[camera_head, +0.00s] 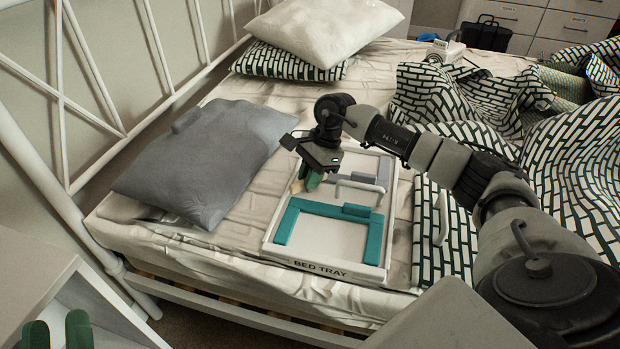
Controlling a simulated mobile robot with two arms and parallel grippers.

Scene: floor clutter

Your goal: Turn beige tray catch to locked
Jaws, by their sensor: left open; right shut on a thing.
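The bed tray (316,265) lies on the bed, a white frame with a "BED TRAY" label on its near edge. A small beige piece (297,187), which looks like the beige catch, shows at the tray's left side, partly hidden by my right gripper. My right gripper (307,183) comes down over it with green fingertips and is shut on it. Whether the catch stands at locked cannot be read. My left gripper (57,334) is open and empty at the bottom left corner, far from the tray; only its green fingertips show.
The tray holds a teal U-shaped piece (290,222) and a grey block (364,178). A grey pillow (205,160) lies left of it, a patterned blanket (580,170) right. A white shelf unit (35,262) stands at lower left. My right arm crosses the right side.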

